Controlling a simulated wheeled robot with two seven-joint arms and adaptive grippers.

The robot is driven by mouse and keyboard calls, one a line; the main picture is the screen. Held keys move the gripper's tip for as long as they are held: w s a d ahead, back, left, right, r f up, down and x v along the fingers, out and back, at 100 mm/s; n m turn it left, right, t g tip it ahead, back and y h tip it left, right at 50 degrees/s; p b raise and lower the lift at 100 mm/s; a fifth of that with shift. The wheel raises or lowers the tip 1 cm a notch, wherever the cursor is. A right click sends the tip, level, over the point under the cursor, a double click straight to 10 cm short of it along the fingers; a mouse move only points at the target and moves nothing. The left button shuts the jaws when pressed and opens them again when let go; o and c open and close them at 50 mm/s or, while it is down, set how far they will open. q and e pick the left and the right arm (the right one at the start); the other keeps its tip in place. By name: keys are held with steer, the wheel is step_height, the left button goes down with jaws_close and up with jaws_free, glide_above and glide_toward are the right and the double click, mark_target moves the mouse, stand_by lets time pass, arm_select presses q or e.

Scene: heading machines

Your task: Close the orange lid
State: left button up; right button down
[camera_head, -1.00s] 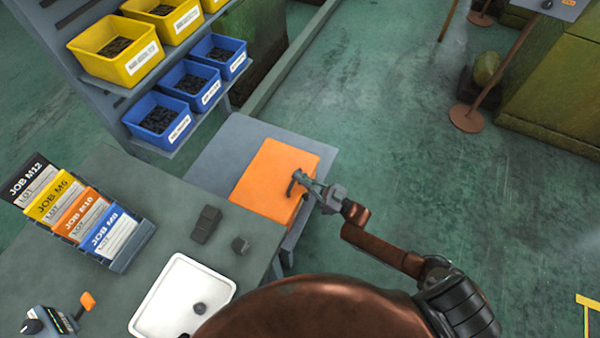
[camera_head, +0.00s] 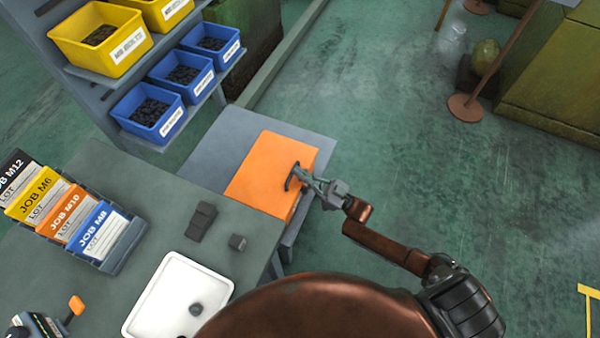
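The orange lid (camera_head: 264,174) shows as a flat orange top over a box on a grey side table, right of the workbench. It looks level, with an orange side face below its right edge. My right gripper (camera_head: 298,180) is at the lid's right part, over its surface. A dark curved piece shows at its tip; I cannot tell whether this is a finger or a handle. Contact with the lid and the finger gap are unclear. My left gripper is not in view.
The grey side table (camera_head: 218,146) adjoins the workbench (camera_head: 150,215), which holds a white tray (camera_head: 150,322), dark blocks (camera_head: 201,222) and a rack of job cards (camera_head: 128,248). Blue bins (camera_head: 148,113) and yellow bins stand on shelves behind.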

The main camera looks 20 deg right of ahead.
steer(key=shift+s+f+h, duration=0.1)
steer(key=shift+f+h, duration=0.2)
steer(key=shift+f, duration=0.25)
steer(key=shift+r, duration=0.25)
step_height(320, 180, up, 2)
steer(key=shift+d+r+p, duration=0.1)
steer(key=shift+d+p, duration=0.05)
steer(key=shift+p, duration=0.8)
step_height(320, 180, up, 2)
steer(key=shift+s+d+r+p, duration=0.1)
steer(key=shift+s+r+p, duration=0.05)
steer(key=shift+p, duration=0.6)
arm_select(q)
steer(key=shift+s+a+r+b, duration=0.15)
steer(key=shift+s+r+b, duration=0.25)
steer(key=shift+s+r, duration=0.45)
arm_select(e)
steer(key=f+v, duration=0.1)
steer(key=v, duration=0.9)
steer(key=shift+w, duration=0.2)
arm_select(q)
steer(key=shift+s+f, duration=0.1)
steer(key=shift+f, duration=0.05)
arm_select(e)
steer(key=shift+f, duration=0.15)
